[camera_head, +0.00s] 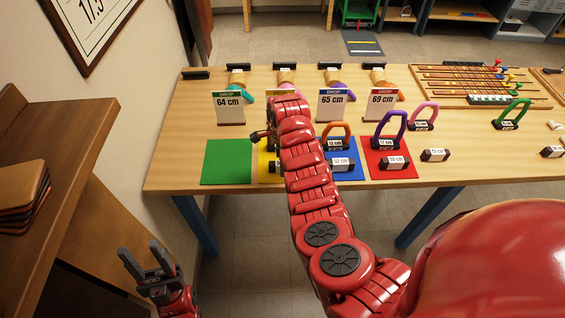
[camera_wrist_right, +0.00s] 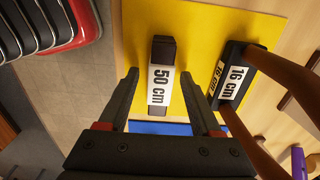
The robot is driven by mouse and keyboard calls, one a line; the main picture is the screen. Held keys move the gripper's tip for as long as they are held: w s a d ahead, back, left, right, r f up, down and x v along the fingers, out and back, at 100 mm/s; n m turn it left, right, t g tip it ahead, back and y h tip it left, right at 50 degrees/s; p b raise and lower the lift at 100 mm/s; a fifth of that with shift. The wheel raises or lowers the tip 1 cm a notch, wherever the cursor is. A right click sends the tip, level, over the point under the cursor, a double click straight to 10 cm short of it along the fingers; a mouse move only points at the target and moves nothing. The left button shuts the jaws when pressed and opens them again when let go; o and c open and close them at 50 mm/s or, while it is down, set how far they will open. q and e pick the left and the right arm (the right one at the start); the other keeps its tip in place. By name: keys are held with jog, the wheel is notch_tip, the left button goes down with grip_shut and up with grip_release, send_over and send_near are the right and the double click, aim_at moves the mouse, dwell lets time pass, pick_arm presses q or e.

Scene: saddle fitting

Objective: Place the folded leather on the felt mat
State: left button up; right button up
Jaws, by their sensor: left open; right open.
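A dark folded leather labelled 50 cm (camera_wrist_right: 162,85) lies flat on the yellow felt mat (camera_wrist_right: 215,18), also partly visible in the head view (camera_head: 274,167). My right gripper (camera_wrist_right: 160,78) is open over the mat, its fingertips on either side of the leather with gaps showing. In the head view my right arm hides this gripper and most of the yellow mat (camera_head: 263,175). A 16 cm stirrup (camera_wrist_right: 232,75) with brown sides stands on the mat beside the leather. My left gripper (camera_head: 144,262) is open and empty at lower left, away from the table.
The green mat (camera_head: 226,162) is bare. The blue mat (camera_head: 350,172) and red mat (camera_head: 382,172) each hold a stirrup and a folded leather. Another leather (camera_head: 435,155) lies right of the red mat. Drop cards (camera_head: 229,108) stand behind. A shelf (camera_head: 75,130) is at left.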

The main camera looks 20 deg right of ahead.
notch_tip(320, 180, up, 5)
jog(key=shift+w+f+b, duration=0.1)
jog(key=shift+f+b, duration=0.05)
jog(key=shift+b, duration=0.85)
notch_tip(320, 180, up, 8)
jog(key=shift+f+p, duration=0.25)
jog(key=shift+p, duration=0.15)
